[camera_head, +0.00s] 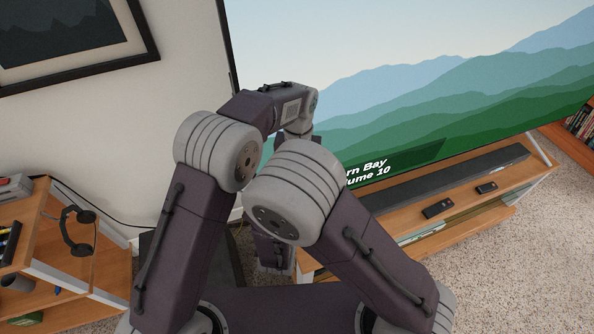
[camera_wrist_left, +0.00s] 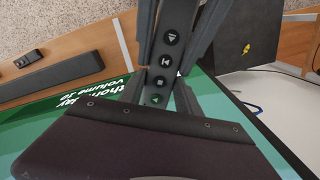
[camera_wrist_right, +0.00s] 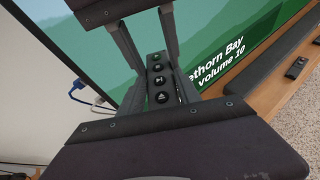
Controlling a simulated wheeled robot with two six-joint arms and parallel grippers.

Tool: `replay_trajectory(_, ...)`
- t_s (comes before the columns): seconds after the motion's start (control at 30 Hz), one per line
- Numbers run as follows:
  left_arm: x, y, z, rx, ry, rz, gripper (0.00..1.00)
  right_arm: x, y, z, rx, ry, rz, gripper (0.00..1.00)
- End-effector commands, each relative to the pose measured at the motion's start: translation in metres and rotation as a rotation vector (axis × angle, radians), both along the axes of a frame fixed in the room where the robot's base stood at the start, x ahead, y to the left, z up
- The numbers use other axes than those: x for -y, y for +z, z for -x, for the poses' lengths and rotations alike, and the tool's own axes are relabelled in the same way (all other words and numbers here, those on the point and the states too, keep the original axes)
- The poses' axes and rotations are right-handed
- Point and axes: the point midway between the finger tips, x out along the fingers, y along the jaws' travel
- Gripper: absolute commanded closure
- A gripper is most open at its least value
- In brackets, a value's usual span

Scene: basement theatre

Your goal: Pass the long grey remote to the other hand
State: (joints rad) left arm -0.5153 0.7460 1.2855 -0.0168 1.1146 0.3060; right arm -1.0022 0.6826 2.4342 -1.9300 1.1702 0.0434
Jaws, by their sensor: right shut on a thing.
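The long grey remote (camera_wrist_left: 165,62) runs between the fingers of both grippers, its round dark buttons facing the wrist cameras. It also shows in the right wrist view (camera_wrist_right: 158,80). My right gripper (camera_wrist_right: 142,28) is shut on the remote. My left gripper (camera_wrist_left: 180,14) is open, with its fingers on either side of the remote and a gap showing beside it. In the head view my arms meet in front of the television and hide both fingertips and the remote.
A large television (camera_head: 400,80) with green hills stands behind my arms. Below it a wooden console (camera_head: 535,165) bears a long soundbar (camera_head: 450,176) and two small dark objects (camera_head: 437,209). A wooden shelf (camera_head: 110,255) with headphones (camera_head: 77,232) stands at the left. Carpet is free at right.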

Motion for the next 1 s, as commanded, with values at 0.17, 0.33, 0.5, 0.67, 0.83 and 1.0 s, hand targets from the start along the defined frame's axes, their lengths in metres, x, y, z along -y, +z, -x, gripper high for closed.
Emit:
replay_trajectory(0.17, 0.000, 0.001, 0.000, 0.000, 0.000, 0.000, 1.00, 0.000, 0.000, 0.000, 0.000, 0.000, 0.000, 0.35)
replay_trajectory(0.33, 0.000, 0.001, 0.000, 0.001, 0.000, 0.000, 1.00, 0.000, 0.000, 0.000, 0.000, 0.000, 0.000, 0.35)
replay_trajectory(0.5, 0.000, 0.001, 0.000, 0.001, 0.000, 0.000, 1.00, -0.002, 0.002, 0.004, 0.000, 0.003, 0.000, 0.35)
replay_trajectory(0.67, 0.000, 0.001, 0.000, 0.000, 0.000, 0.000, 1.00, -0.009, 0.015, 0.034, 0.001, 0.009, -0.002, 0.35)
replay_trajectory(0.83, 0.000, 0.000, 0.000, 0.000, 0.000, 0.000, 1.00, -0.018, 0.032, 0.074, 0.001, 0.008, -0.004, 0.35)
replay_trajectory(1.0, 0.000, 0.000, 0.000, 0.000, 0.000, 0.000, 1.00, -0.022, 0.043, 0.100, 0.001, 0.004, -0.003, 0.35)
